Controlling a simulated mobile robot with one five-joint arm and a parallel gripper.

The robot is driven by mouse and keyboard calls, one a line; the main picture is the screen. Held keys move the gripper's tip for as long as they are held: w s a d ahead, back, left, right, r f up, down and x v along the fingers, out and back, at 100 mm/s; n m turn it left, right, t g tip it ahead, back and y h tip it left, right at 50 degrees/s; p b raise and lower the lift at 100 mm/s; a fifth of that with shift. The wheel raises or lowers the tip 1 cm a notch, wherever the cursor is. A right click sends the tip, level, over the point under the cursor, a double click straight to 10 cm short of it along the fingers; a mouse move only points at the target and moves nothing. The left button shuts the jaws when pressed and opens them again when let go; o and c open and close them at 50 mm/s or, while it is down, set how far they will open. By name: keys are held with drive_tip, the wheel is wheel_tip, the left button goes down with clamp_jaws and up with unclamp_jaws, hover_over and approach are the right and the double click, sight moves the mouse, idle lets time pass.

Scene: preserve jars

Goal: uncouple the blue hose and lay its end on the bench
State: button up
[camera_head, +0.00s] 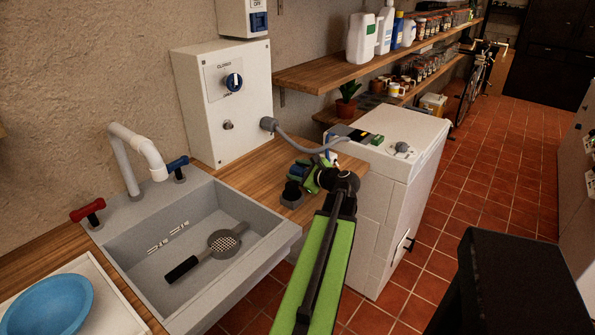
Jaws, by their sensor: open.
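No hose that is plainly blue shows. A grey hose (305,148) runs from a grey connector (268,124) on the white control box to the right, behind my arm's end. Small blue and white patches show beside my wrist, and I cannot tell what they belong to. My gripper (299,180) is open over the right end of the wooden bench (262,168), partly hidden by my own arm. Its jaws are small and dark here, and nothing is clearly between them.
A grey sink (150,225) with a strainer (225,243) inside lies left of my arm. A blue bowl (45,305) sits at lower left. The control box (205,110) and a white cabinet (385,175) stand behind. A black block (520,285) is at right. Red tiled floor is clear between.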

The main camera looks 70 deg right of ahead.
wheel_tip(320, 180, up, 9)
drive_tip(key=p, duration=0.9)
drive_tip(key=shift+a, duration=0.1)
drive_tip(key=w+r+p, duration=0.1)
drive_tip(key=w, duration=0.9)
drive_tip(key=w+r+p, duration=0.2)
drive_tip(key=w, duration=0.8)
drive_tip(key=shift+a+r+p, duration=0.25)
drive_tip(key=shift+a+p, duration=0.05)
drive_tip(key=shift+a, duration=0.05)
